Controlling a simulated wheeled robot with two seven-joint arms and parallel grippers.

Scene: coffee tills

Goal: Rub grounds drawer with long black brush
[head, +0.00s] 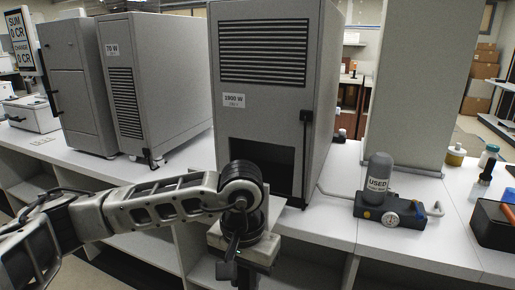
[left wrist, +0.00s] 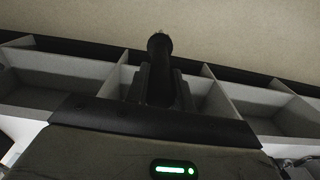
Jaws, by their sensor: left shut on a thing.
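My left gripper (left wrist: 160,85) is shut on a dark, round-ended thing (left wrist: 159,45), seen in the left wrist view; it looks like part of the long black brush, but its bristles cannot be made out. In the head view this gripper hangs low in front of the counter edge, its fingers pointing down, and what it holds is hidden. The tall grey 1800 W machine (head: 262,100) stands behind it, with a dark open bay (head: 268,165) low in its front. I cannot make out the grounds drawer for certain. My right gripper is out of view.
Two grey cabinets (head: 75,85) (head: 150,85) stand to the left on the white counter (head: 320,222). To the right are a grey canister marked USED (head: 378,172) on a dark base (head: 390,210), and a black box (head: 495,222). Open shelves lie below the counter.

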